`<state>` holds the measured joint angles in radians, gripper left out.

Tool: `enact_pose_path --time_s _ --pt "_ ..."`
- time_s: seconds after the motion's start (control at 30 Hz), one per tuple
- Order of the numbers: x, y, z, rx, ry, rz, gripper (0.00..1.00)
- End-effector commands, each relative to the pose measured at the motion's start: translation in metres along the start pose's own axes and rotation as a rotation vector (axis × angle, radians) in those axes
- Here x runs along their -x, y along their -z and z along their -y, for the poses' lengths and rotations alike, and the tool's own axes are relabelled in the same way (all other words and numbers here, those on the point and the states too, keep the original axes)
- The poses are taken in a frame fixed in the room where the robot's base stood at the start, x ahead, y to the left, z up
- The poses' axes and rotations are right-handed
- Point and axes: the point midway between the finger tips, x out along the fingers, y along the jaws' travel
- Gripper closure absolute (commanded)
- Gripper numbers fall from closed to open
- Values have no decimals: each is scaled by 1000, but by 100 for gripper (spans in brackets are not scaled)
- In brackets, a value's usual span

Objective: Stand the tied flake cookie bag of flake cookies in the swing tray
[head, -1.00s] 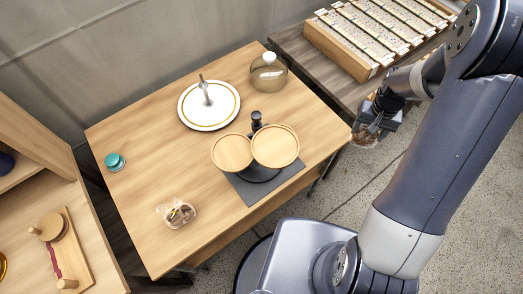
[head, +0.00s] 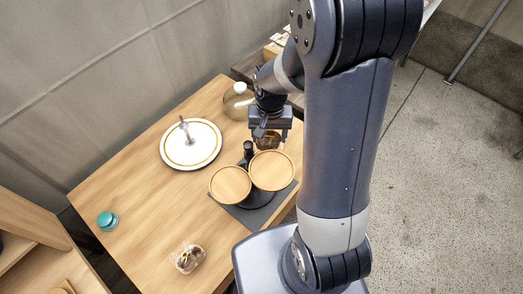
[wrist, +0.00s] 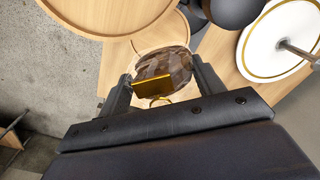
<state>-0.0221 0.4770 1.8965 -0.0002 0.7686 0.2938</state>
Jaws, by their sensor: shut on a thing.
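My gripper (head: 270,134) is shut on the tied flake cookie bag (head: 267,142). The bag is clear with brown flakes inside, and it also shows between the fingers in the wrist view (wrist: 165,66), with a gold tie band (wrist: 150,81). In the head view it hangs by the far edge of the right-hand round wooden tray (head: 271,170). I cannot tell whether it touches that tray. The left round tray (head: 230,185) is empty. Both trays sit on a dark stand with a black post (head: 248,150), which I take as the swing tray.
A white plate with a gold ring and upright handle (head: 191,145) lies left of the stand. A glass jar (head: 238,100) stands behind. A clear packet (head: 188,258) and a teal-lidded jar (head: 107,220) are on the wooden table (head: 150,220), with bare wood between.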

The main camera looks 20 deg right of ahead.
Motion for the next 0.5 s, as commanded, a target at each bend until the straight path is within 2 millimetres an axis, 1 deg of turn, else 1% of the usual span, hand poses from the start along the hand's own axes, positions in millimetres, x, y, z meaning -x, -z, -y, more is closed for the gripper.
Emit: enact_pose_path --time_s 0.03,0.1,0.33,0.5 --pt "-9 -1 0 1 -2 5 47" --pt "-18 -1 0 1 -1 4 47" --pt "-36 0 0 2 0 2 47" --pt "-58 0 0 2 -1 3 47"
